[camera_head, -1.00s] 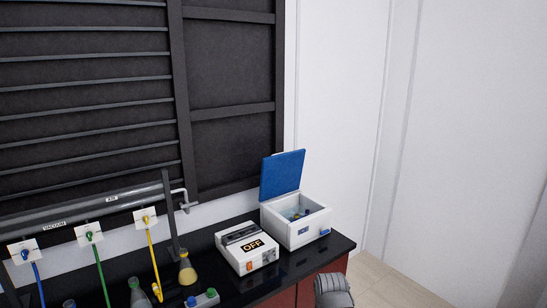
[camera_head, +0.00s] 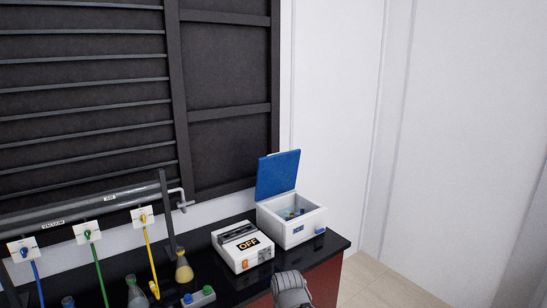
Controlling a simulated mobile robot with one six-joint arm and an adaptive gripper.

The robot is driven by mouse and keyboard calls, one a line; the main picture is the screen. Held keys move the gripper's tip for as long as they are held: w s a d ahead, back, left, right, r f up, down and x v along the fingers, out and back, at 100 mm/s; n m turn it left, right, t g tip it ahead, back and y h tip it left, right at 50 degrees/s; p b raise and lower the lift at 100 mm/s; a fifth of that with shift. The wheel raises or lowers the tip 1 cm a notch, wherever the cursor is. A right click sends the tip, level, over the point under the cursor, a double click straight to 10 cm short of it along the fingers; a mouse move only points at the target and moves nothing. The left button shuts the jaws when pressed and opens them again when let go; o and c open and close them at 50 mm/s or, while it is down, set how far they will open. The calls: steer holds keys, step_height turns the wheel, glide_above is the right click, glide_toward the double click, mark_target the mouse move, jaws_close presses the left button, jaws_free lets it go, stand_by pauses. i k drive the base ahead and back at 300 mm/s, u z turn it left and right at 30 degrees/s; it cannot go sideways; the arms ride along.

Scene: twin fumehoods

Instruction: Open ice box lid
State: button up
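The ice box (camera_head: 298,233) is a white box at the right end of the black bench, with a label on its front. Its blue lid (camera_head: 277,174) stands raised at the back, tilted slightly backward, so the box is open. Small coloured items show inside it. A grey rounded part of my arm shows at the bottom edge, in front of the bench. My gripper's fingers are not visible.
A white device marked OFF (camera_head: 243,246) stands just left of the ice box. A flask with yellow liquid (camera_head: 184,268) and a small rack with green and blue tops (camera_head: 199,297) stand further left. Coloured hoses hang from the wall outlets. The floor at the right is clear.

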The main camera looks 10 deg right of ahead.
mark_target(276, 173)
steer(key=u, duration=0.1)
steer(key=i, duration=0.95)
steer(key=z, duration=0.05)
